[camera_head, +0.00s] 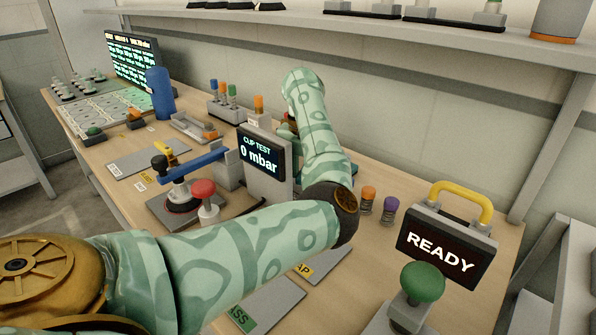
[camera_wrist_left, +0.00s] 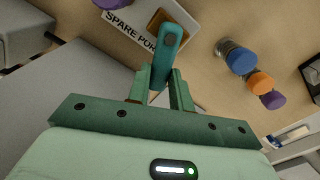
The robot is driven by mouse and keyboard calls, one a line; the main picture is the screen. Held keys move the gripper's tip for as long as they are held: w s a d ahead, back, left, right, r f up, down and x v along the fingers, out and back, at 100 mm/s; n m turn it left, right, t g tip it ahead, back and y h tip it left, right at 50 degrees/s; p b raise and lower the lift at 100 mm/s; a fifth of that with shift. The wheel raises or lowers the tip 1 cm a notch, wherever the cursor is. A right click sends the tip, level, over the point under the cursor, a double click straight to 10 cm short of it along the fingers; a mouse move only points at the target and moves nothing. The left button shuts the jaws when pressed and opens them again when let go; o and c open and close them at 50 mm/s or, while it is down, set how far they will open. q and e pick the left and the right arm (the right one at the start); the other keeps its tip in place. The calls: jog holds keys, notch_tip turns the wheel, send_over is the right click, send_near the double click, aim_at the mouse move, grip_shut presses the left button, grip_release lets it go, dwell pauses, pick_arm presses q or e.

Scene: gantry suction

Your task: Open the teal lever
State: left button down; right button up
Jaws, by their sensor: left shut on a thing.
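The teal lever (camera_wrist_left: 169,48) stands at the top middle of the left wrist view, beside an orange-brown block on a plate lettered "SPARE POR...". My left gripper (camera_wrist_left: 161,80) is shut on the lever, with one green finger on each side of its lower part. In the head view my left arm crosses the bench and bends behind the "CUP TEST 0 mbar" display (camera_head: 262,156); the lever and fingers cannot be made out there. My right gripper is not in view.
A blue cylinder (camera_head: 161,93), a red button (camera_head: 203,189), a black "READY" case (camera_head: 445,247) with a yellow handle and a green knob (camera_head: 423,282) stand on the wooden bench. A grey shelf (camera_head: 400,29) runs above the back. Capped bottles (camera_wrist_left: 239,61) stand right of the lever.

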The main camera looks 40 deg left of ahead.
pick_arm(q)
jog(key=shift+w+d+n, duration=0.2)
jog(key=shift+d+n, duration=0.15)
jog(key=shift+n, duration=0.65)
jog(key=shift+w+d+n, duration=0.25)
jog(key=shift+n, duration=0.65)
jog(key=shift+w+d+n, duration=0.25)
jog(key=shift+n, duration=0.65)
jog(key=n, duration=0.1)
jog(key=w+n+b, duration=0.1)
jog(key=n, duration=0.2)
jog(key=shift+w+d+f, duration=0.15)
jog(key=shift+w+d, duration=0.1)
jog(key=shift+d, duration=0.05)
jog(key=shift+w+n+b, duration=0.3)
jog(key=shift+n+b, duration=0.1)
jog(key=shift+n, duration=0.45)
jog(key=shift+w+n+b, duration=0.25)
jog(key=shift+n+b, duration=0.15)
jog(key=shift+n, duration=0.45)
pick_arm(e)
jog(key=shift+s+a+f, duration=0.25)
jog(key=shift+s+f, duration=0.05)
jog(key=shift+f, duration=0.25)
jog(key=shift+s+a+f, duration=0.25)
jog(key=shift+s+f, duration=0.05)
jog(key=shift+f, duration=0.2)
